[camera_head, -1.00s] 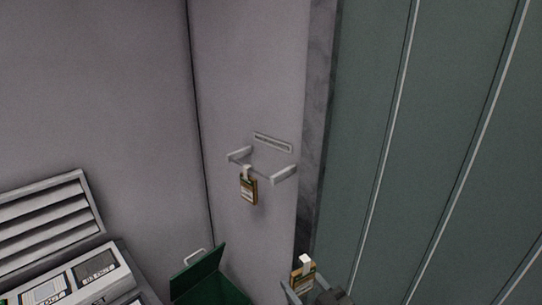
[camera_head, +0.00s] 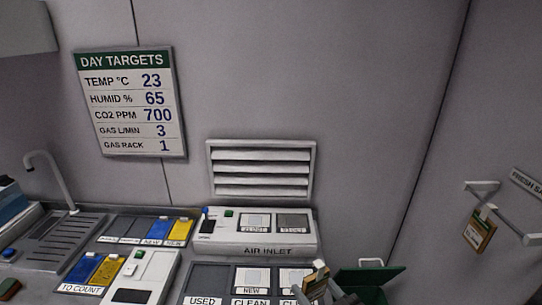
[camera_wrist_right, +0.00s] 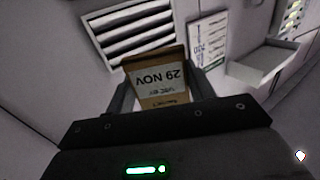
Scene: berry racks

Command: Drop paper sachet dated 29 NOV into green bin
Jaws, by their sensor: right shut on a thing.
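My right gripper (camera_head: 336,296) shows at the bottom edge of the head view, partly cut off. It is shut on a brown paper sachet (camera_head: 315,282). In the right wrist view the sachet (camera_wrist_right: 158,78) sits between the fingers, and its label reads 29 NOV upside down. The green bin (camera_head: 372,276) stands just right of and behind the gripper in the head view, its lid raised and a pale handle on top. The bin's inside is mostly hidden. The sachet is beside the bin in the picture, not visibly in it. My left gripper is not in view.
Another brown sachet (camera_head: 482,231) hangs on a wall rail (camera_head: 512,226) at the right. A console marked AIR INLET (camera_head: 262,250) and trays marked USED, NEW and CLEAN lie left of the bin. A DAY TARGETS board (camera_head: 130,102) and a vent (camera_head: 262,169) are on the wall.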

